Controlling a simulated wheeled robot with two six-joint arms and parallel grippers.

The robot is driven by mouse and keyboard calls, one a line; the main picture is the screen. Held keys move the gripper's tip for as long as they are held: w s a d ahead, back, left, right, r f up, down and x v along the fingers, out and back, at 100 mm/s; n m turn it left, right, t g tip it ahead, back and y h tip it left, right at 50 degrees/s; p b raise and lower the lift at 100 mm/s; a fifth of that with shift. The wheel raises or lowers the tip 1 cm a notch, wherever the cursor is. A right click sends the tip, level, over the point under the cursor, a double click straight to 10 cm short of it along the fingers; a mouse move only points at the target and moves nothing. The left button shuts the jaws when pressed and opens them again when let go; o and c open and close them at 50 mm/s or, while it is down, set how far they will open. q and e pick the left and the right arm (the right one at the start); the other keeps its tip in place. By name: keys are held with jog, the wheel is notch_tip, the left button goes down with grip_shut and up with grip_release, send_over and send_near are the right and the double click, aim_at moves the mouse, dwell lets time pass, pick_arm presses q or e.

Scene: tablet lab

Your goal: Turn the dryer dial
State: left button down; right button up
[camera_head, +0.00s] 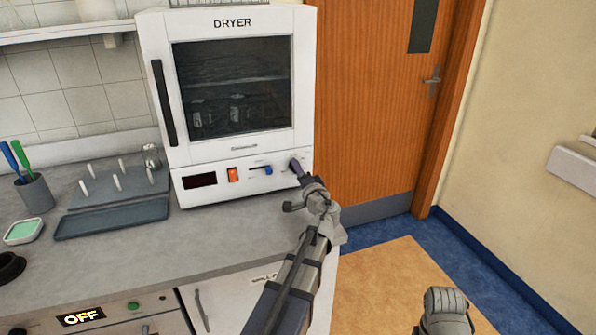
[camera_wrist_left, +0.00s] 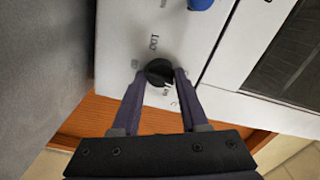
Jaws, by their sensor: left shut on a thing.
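The white dryer (camera_head: 160,100) stands on the counter with its dark glass door closed. Its dial is a small round black knob (camera_wrist_left: 159,71) on the front panel, seen in the left wrist view between my left fingers. A pale mark shows on its lower right part. My left gripper (camera_head: 296,166) reaches the right end of the panel and hides the dial in the head view. In the left wrist view, its dark purple fingers (camera_wrist_left: 160,80) are shut on the dial from both sides. My right gripper (camera_head: 446,302) is low at the right; its jaws are unclear.
A blue knob (camera_head: 267,170), an orange switch (camera_head: 233,174) and a dark display (camera_head: 200,180) sit left of the dial. A peg rack (camera_head: 105,195), grey tray (camera_head: 110,219) and tool cup (camera_head: 36,194) stand at the left. The counter before the dryer is clear.

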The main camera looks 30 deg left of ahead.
pick_arm(q)
jog(key=shift+n, duration=0.8)
jog(key=shift+c, duration=2.2)
grip_release()
jog(key=v, duration=0.8)
jog(key=shift+f, duration=0.1)
